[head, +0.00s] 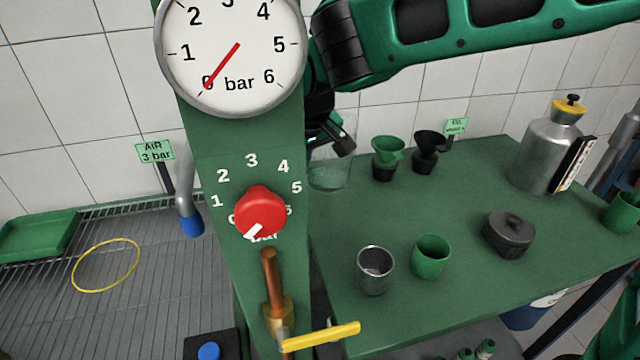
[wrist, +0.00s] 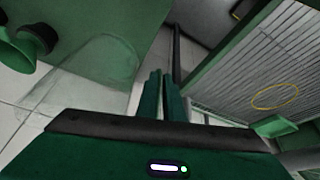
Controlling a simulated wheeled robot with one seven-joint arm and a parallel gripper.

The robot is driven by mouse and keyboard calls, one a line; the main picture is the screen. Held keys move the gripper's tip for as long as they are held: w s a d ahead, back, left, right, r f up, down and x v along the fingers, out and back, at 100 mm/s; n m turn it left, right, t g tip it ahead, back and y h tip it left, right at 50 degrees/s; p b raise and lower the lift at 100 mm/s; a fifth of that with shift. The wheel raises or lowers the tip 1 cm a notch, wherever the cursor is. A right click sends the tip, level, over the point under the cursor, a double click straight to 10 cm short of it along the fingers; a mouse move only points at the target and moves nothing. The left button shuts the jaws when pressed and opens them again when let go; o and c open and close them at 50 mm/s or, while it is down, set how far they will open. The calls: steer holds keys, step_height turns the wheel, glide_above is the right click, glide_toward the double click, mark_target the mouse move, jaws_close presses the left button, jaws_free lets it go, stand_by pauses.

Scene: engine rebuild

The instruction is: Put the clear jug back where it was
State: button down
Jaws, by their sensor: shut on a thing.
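The clear jug (head: 330,174) is at the back left of the green bench top, partly hidden behind the green column. It is see-through, and I cannot tell whether its base touches the bench. My gripper (head: 340,141) is at the jug's upper part, shut on it. In the wrist view the fingers of my gripper (wrist: 162,95) are close together, and the faint clear jug (wrist: 95,75) reaches out to their left. The exact place of the grip is hard to make out.
A green funnel (head: 387,150) and a black funnel (head: 427,145) stand right of the jug. A metal cup (head: 375,268), green cup (head: 430,257), dark lidded pot (head: 508,234) and metal bottle (head: 545,155) share the bench. The column (head: 235,150) with gauge stands in front, left.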

mark_target(323, 153)
steer(key=w+d+f, duration=0.1)
steer(key=w, duration=0.1)
steer(key=w+d+f, duration=0.1)
steer(key=w+f, duration=0.1)
steer(key=w, duration=0.1)
steer(key=w+d+f, duration=0.1)
steer(key=w+f, duration=0.1)
steer(key=w, duration=0.1)
steer(key=shift+w+d, duration=0.1)
steer(key=shift+f, duration=2)
steer(key=c, duration=1.9)
jaws_free()
steer(key=v, duration=1.2)
steer(key=shift+d, duration=0.1)
